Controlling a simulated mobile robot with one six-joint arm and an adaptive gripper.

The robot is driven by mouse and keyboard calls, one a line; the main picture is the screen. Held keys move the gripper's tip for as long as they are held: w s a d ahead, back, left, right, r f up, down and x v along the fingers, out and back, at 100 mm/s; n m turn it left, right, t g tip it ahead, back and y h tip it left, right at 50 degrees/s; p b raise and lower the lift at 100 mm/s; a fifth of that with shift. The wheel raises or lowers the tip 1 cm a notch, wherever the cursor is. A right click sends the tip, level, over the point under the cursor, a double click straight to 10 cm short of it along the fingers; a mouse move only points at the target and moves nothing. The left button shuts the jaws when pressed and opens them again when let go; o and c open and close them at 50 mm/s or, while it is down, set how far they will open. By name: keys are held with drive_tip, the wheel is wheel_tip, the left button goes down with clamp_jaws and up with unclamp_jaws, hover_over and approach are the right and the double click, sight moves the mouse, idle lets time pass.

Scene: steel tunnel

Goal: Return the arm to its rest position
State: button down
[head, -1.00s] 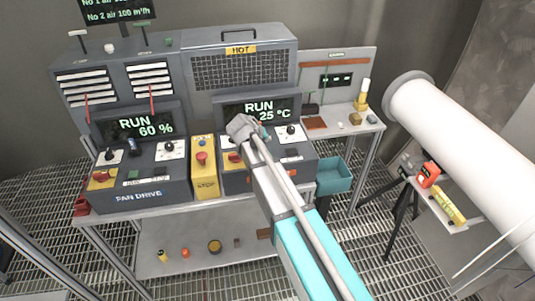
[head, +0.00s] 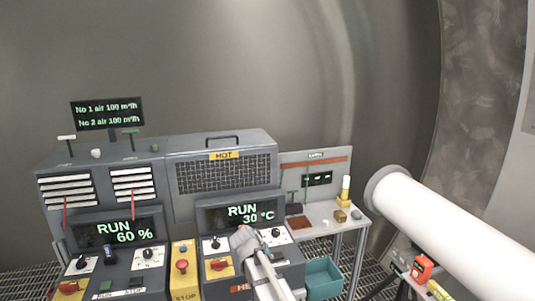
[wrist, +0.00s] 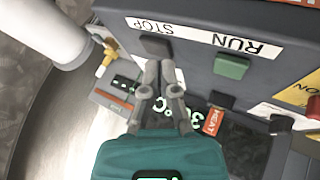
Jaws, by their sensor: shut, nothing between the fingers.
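My gripper (head: 243,240) is in front of the heater panel at the right of the console, below its display (head: 241,216), which reads RUN 30 °C. In the wrist view my gripper (wrist: 159,68) has its two grey fingers together with nothing between them. The fingers point towards a panel with an upside-down RUN/STOP label (wrist: 203,38), a green button (wrist: 231,66) and a dark button (wrist: 155,46). I cannot tell whether the fingertips touch the panel. My arm hides part of the heater panel in the head view.
The fan panel display (head: 117,231) reads RUN 60 %. A yellow stop box (head: 183,270) stands between the panels. A caged HOT heater (head: 225,175) is behind. A teal bin (head: 323,278), a side shelf (head: 325,217) and a large white pipe (head: 450,235) are at right.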

drive_tip(key=s+d+f+m+g+y+b, duration=0.1)
drive_tip(key=s+d+f+g+y+b, duration=0.1)
drive_tip(key=s+d, duration=0.6)
drive_tip(key=s+d+f+g+y+b, duration=0.2)
drive_tip(key=s+d+f, duration=0.5)
drive_tip(key=s, duration=0.7)
drive_tip(key=shift+d+f+m+g+y+b, duration=0.15)
drive_tip(key=shift+d+m+g+y+b, duration=0.25)
drive_tip(key=shift+d+g, duration=0.6)
